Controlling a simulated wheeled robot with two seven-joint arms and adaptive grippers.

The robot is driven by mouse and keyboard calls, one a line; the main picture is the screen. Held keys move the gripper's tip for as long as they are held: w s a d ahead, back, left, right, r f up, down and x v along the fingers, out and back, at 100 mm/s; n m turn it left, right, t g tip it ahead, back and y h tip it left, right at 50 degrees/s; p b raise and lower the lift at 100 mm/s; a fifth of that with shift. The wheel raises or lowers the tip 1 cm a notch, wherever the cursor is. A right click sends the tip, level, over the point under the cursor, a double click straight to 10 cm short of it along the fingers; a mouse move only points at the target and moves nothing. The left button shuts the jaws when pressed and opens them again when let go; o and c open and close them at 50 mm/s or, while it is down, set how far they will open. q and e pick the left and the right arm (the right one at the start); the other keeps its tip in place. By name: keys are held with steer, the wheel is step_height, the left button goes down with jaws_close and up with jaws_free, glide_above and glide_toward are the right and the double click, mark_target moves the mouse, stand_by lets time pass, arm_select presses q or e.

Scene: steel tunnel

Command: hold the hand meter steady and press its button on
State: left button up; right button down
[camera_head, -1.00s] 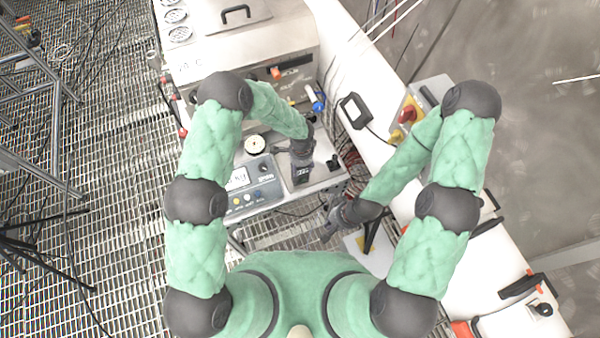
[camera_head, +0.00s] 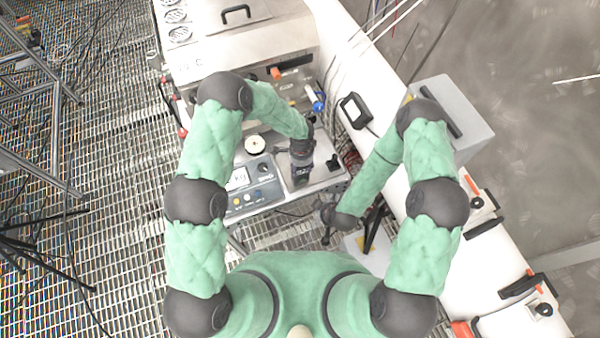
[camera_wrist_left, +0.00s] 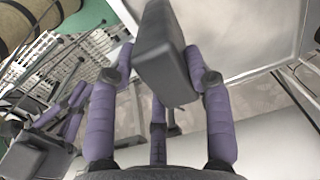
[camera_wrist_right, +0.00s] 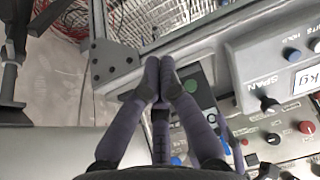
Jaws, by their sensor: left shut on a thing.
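The hand meter (camera_head: 301,176) is a dark box with a small greenish display, above the edge of the steel bench. My left gripper (camera_head: 301,152) is shut on it. In the left wrist view the meter (camera_wrist_left: 164,62) sits between the purple fingers as a dark grey block, its face turned away. My right gripper (camera_head: 327,218) is right of and nearer me than the meter, apart from it. In the right wrist view its fingertips (camera_wrist_right: 160,72) are together and empty; behind them the meter's dark face (camera_wrist_right: 203,97) is partly hidden. I cannot make out its button clearly.
A grey weighing console (camera_head: 248,190) with knobs lies just left of the meter. A steel cabinet (camera_head: 240,50) stands behind. A white pipe (camera_head: 420,225) and a grey box (camera_head: 455,115) are at the right. Open grating floor lies left.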

mark_target(302, 180)
steer(key=shift+w+a+f+n+t+h, duration=0.2)
steer(key=shift+w+a+f+n+t, duration=0.2)
steer(key=shift+w+a+n+t, duration=0.75)
steer(key=shift+w+a+f+n+t+h, duration=0.25)
steer(key=shift+w+a+f+n, duration=0.3)
steer(key=shift+w+n, duration=1.3)
steer(key=shift+w+a+f+n+t+h, duration=0.15)
steer(key=shift+w+a+f+n+t, duration=0.15)
steer(key=shift+w+a+n+t, duration=1.1)
steer(key=shift+w+d+g, duration=0.45)
steer(key=shift+w+g, duration=0.05)
steer(key=shift+g, duration=0.2)
steer(key=shift+w+a, duration=0.1)
steer(key=shift+w, duration=0.25)
steer(key=shift+s, duration=0.4)
steer(key=shift+s+d, duration=0.1)
steer(key=shift+d, duration=0.1)
